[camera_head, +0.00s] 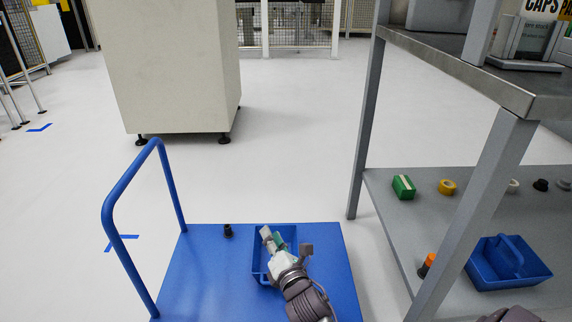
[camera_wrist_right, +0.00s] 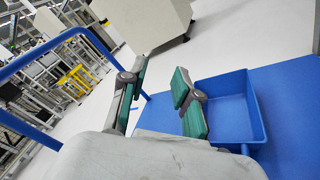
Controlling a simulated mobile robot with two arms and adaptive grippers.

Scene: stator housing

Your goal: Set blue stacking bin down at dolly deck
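The blue stacking bin (camera_head: 259,263) is on the blue dolly deck (camera_head: 200,270), near its right half, and appears to rest on it. My right gripper (camera_head: 272,240) is over the bin and hides part of it. In the right wrist view, the right gripper (camera_wrist_right: 158,100) is open with a wide gap between its green-padded fingers. One finger overlaps the near side of the bin (camera_wrist_right: 255,105) in that view; whether it touches is unclear. Nothing shows between the fingers. My left gripper is not in view.
A blue push handle (camera_head: 110,210) rises at the deck's left. A small black part (camera_head: 228,231) stands on the deck. A grey rack (camera_head: 395,215) to the right holds a blue tote (camera_head: 485,270), a green box (camera_head: 403,187) and small parts. A beige cabinet (camera_head: 170,65) stands behind.

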